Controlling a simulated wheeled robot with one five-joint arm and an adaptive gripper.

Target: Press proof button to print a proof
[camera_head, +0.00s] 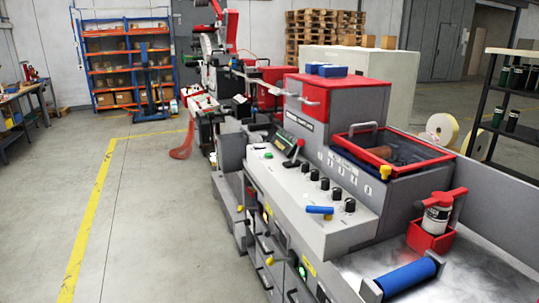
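The grey and red machine (300,237) stands right of centre in the head view. Its sloped control panel (296,193) carries several black knobs (325,184) in a row. A small green button (268,155) sits at the panel's far left end, beside a tilted dark display unit (287,143). A blue handle (319,210) lies at the panel's near edge. Labels on the controls are too small to read, so I cannot tell which one is the proof button. My gripper is not in view.
A red-rimmed tray (397,152) with a yellow knob, a red spray-bottle holder (432,236) and a blue roller (405,276) sit on the machine's right side. Grey floor with a yellow line (90,225) is clear at left. Black shelving (510,110) stands far right.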

